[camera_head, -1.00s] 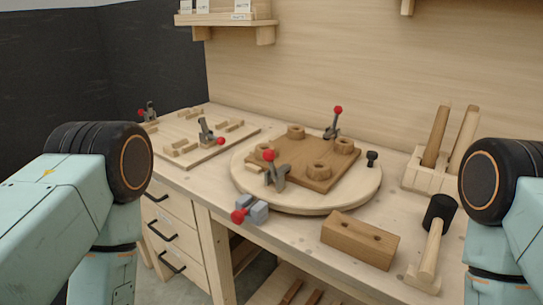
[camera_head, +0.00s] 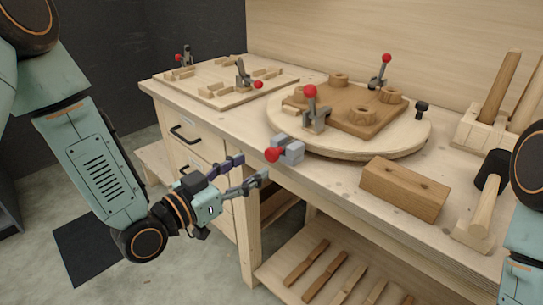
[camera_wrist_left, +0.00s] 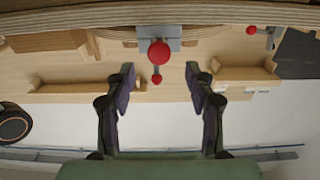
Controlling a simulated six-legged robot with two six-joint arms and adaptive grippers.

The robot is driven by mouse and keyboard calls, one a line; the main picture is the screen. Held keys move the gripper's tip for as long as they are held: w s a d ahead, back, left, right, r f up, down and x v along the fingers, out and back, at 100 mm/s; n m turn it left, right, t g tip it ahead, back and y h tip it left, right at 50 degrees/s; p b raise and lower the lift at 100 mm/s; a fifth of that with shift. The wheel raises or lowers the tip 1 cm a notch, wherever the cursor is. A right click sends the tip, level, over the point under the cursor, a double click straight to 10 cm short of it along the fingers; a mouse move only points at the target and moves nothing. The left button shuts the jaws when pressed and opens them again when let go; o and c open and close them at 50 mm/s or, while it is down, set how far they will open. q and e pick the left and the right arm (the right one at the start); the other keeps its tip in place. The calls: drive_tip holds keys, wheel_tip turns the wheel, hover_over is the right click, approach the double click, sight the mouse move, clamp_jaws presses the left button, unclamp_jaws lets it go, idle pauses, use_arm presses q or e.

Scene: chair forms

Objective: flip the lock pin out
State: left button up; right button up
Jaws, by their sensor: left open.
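The lock pin (camera_head: 273,154) shows as a red ball knob on a grey block (camera_head: 291,149) at the front edge of the bench, beside the round turntable (camera_head: 408,143). In the left wrist view the red knob (camera_wrist_left: 159,51) lies just beyond and between the fingertips, with the grey block (camera_wrist_left: 172,33) behind it. My left gripper (camera_head: 252,168) is open and empty, in front of the bench edge and a little below and left of the knob. Its fingers (camera_wrist_left: 159,75) are spread and touch nothing. My right gripper is not in view.
A brown board (camera_head: 345,110) with red-knobbed toggle clamps lies on the turntable. A wooden block (camera_head: 404,190) and a mallet (camera_head: 484,205) stand to the right. Drawer handles (camera_head: 185,135) and a lower shelf (camera_head: 300,290) lie below.

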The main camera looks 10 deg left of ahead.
sight(268, 157)
use_arm(q)
drive_tip(key=shift+b+x, duration=0.7)
drive_tip(key=shift+x, duration=3)
clamp_jaws()
drive_tip(key=shift+s, duration=0.1)
